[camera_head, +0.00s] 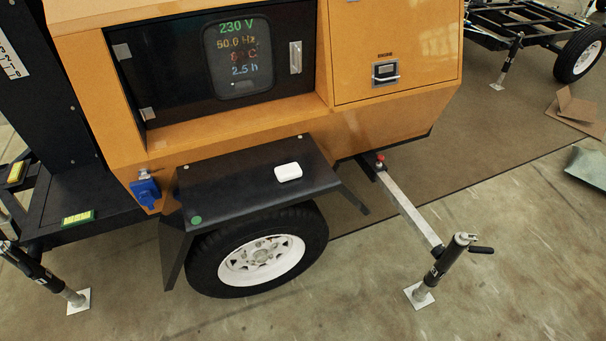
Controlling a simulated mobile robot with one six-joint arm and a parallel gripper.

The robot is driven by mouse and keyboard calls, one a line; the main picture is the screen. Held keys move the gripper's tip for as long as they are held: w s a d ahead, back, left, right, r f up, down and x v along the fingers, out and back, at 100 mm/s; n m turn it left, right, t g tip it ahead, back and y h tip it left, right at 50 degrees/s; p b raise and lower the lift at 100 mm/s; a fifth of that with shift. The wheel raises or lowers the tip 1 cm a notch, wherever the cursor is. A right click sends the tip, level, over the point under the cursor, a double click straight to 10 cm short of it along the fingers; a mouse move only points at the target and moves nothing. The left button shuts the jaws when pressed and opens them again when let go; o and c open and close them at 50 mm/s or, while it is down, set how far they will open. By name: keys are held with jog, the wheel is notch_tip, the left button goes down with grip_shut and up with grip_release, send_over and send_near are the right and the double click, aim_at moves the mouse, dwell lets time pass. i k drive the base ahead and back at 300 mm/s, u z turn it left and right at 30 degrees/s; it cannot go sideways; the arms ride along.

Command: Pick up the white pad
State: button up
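The white pad (288,172) is a small, rounded, light block. It lies on the flat top of the black fender (230,184) over the trailer wheel, right of the fender's middle. Nothing covers it. My gripper is not in view.
The orange generator housing (395,118) rises behind the fender, with a dark display panel (238,60). A blue socket (146,190) sticks out left of the fender. An outrigger leg (435,272) with a handle stands at right. The concrete floor in front is clear.

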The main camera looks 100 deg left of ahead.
aim_at(293, 170)
jog(key=i, duration=0.4)
jog(key=z, duration=0.3)
jog(key=k, duration=0.2)
jog(key=u, duration=3.2)
jog(key=k, duration=0.3)
jog(key=u, duration=2)
